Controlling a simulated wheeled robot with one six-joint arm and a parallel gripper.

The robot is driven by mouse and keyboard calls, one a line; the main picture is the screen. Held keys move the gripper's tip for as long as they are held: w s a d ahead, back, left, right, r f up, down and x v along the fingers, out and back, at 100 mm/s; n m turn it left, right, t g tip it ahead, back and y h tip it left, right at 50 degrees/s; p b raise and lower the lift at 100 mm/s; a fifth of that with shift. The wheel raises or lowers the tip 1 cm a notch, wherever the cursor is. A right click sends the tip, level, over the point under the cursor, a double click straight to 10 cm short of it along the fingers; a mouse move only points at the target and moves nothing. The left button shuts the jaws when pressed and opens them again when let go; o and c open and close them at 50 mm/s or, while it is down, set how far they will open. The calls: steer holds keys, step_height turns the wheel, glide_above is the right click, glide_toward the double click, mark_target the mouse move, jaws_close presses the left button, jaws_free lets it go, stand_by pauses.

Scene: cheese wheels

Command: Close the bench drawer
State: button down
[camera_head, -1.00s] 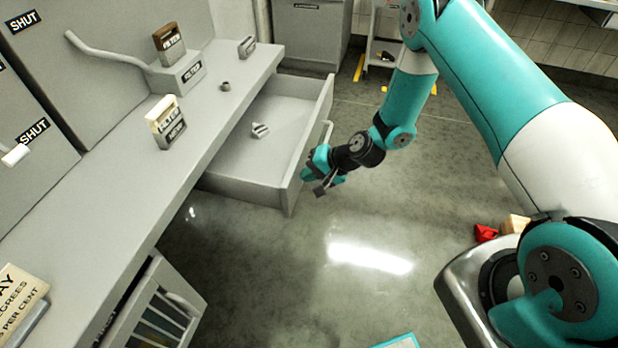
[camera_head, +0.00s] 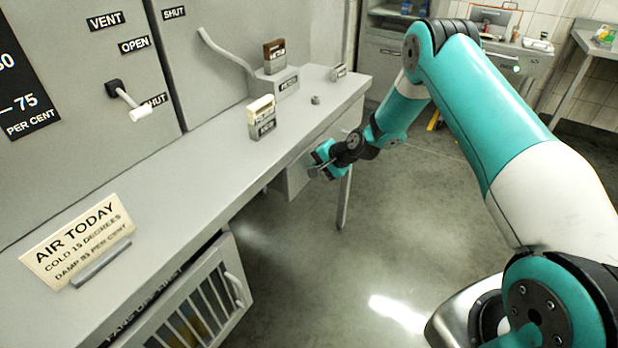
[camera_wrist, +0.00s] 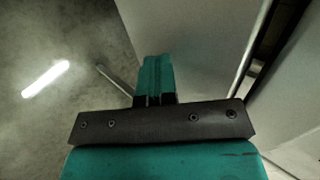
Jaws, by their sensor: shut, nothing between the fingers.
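The bench drawer (camera_head: 298,178) is under the far part of the grey bench top (camera_head: 190,170) in the head view. Its inside no longer shows, and its front is close to the bench edge. I cannot tell whether a small gap is left. My gripper (camera_head: 320,167) is at the drawer front, its fingers together and empty. In the wrist view the shut fingers (camera_wrist: 155,78) show against a pale panel (camera_wrist: 195,45), probably the drawer front. Whether they touch it is unclear. The drawer's handle is hidden behind my gripper in the head view.
A filter block (camera_head: 262,118), a small grey knob (camera_head: 315,100) and an "AIR TODAY" sign (camera_head: 80,240) stand on the bench. A barred door (camera_head: 195,305) stands at the lower left. A bench leg (camera_head: 344,200) is near my gripper. The floor (camera_head: 300,265) in front is clear.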

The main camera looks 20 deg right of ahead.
steer(key=shift+w+a+r, duration=0.1)
steer(key=shift+w+a, duration=0.05)
steer(key=shift+w, duration=0.05)
steer(key=shift+a+r, duration=0.1)
steer(key=shift+a, duration=0.05)
